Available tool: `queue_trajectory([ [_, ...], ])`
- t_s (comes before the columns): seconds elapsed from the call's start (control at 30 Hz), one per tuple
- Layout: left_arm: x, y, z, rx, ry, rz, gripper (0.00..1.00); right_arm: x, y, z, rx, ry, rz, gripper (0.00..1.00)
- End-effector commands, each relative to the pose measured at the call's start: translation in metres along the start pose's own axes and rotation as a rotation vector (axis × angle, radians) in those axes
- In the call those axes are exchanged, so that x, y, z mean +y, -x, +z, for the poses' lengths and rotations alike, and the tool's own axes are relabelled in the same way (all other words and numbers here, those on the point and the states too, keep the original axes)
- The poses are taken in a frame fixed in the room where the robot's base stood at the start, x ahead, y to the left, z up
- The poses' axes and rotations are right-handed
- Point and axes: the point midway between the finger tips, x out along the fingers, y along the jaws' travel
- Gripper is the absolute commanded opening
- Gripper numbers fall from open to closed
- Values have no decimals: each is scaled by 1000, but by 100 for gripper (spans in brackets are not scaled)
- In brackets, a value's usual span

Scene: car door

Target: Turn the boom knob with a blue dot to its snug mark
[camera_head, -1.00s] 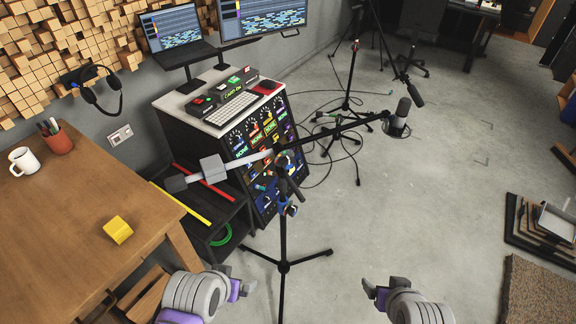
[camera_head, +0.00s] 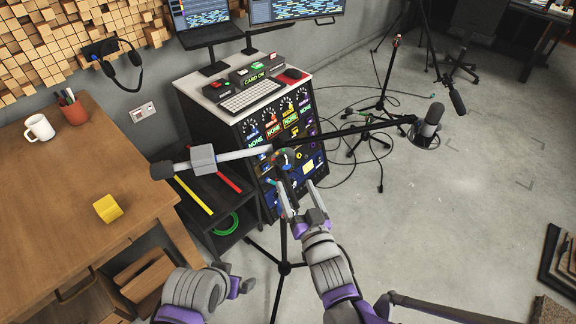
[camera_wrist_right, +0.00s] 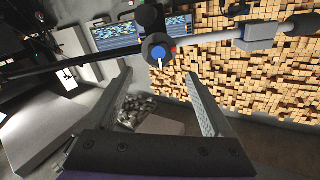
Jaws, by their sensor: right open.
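The boom knob with a blue dot (camera_wrist_right: 157,52) sits at the boom clamp on top of the stand. In the right wrist view it is a dark round knob with a white pointer line and a red mark at its right. In the head view the boom clamp (camera_head: 283,158) is small and the knob's details cannot be told. My right gripper (camera_head: 298,188) is open and empty just below the clamp; in the wrist view the knob lies beyond and between its fingertips (camera_wrist_right: 158,76), apart from them. My left gripper (camera_head: 240,286) is low at the left; its jaws cannot be told.
The boom (camera_head: 345,132) crosses the clamp, with a microphone (camera_head: 427,122) at its right end and a grey counterweight (camera_head: 203,158) at its left. The equipment rack (camera_head: 290,108) stands close behind. A wooden table (camera_head: 60,210) is at left. Floor at right is open.

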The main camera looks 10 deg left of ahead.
Motion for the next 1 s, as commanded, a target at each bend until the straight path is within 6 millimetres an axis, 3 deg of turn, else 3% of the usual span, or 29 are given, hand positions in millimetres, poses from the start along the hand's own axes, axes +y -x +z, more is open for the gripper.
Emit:
queue_trajectory([
  [0.2, 0, 4, -3, 2, 0, 0, 100, 0, -45, -1, -1, 1, 0, 86],
  [0.4, 0, 6, -4, 2, 0, 0, 100, 0, -71, 0, -2, 1, 1, 86],
  [0.8, 0, 6, -4, 3, 0, 0, 100, 1, -80, 0, -2, 1, 1, 86],
  [0.83, 0, 6, -4, 3, 0, 0, 100, 1, -80, 0, -2, 1, 1, 84],
  [1.0, 0, 6, -4, 3, 0, 0, 100, 1, -80, 0, -2, 1, 1, 53],
])
